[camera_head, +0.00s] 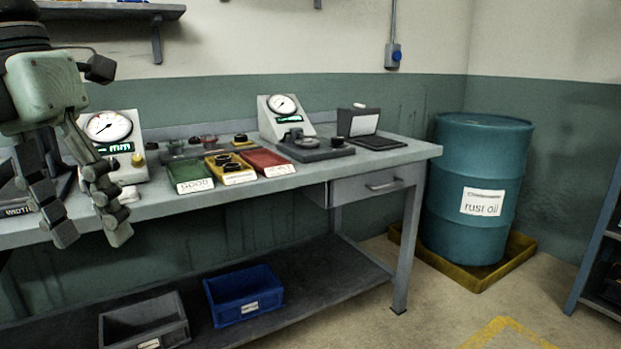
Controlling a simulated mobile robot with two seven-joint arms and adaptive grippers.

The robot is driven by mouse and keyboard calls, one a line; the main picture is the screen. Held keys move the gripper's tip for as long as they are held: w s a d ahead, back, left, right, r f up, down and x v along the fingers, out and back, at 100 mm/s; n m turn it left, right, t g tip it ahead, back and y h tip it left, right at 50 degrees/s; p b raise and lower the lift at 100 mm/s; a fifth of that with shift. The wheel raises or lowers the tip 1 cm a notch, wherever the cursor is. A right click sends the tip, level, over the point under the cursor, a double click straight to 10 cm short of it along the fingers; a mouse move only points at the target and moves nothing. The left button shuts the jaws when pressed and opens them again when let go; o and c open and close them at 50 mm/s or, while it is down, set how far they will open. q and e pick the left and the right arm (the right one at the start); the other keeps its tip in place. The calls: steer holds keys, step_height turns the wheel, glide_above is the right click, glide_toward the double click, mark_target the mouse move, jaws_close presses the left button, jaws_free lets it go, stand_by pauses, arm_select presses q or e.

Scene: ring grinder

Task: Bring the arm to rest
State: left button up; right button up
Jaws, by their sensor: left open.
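My left gripper (88,236) hangs at the left of the head view, fingers pointing down and apart, with nothing between them. It is in front of the workbench (375,159), near its front left edge, and hides part of the bench top and a gauge device (107,127) behind it. The arm comes in from the upper left. My right gripper does not show.
On the bench stand a green tray (191,176), a yellow tray with black rings (230,169), a red tray (265,162) and a second gauge (283,105). Blue (243,295) and grey (143,322) bins sit on the lower shelf. A blue drum (480,180) stands right; floor between is clear.

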arm_select(q)
steer(key=w+a+f+n+t+h, duration=0.1)
steer(key=w+a+n+t+h, duration=0.3)
steer(key=w, duration=0.5)
steer(key=w+a+f+n+t+h, duration=0.2)
steer(key=w+n+t+h, duration=0.4)
steer(key=w, duration=0.3)
steer(key=w+a+f+n+t+y, duration=0.3)
steer(key=a+f+n+t+y, duration=0.55)
steer(key=a+f+n, duration=0.7)
steer(key=s+a+f+n+g+y, duration=0.1)
steer(key=s+f+n+g+y, duration=0.3)
steer(key=f, duration=0.9)
steer(key=s+f+n+g+y, duration=0.3)
steer(key=s+f+g, duration=0.15)
steer(key=f, duration=0.95)
steer(key=s+d+f+n+g+h, duration=0.2)
steer(key=s+d+f+g, duration=0.5)
steer(key=s+d+f, duration=1)
step_height(320, 180, down, 2)
steer(key=shift+s+d+f+n, duration=0.15)
steer(key=shift+s+n, duration=0.5)
steer(key=shift+s, duration=0.4)
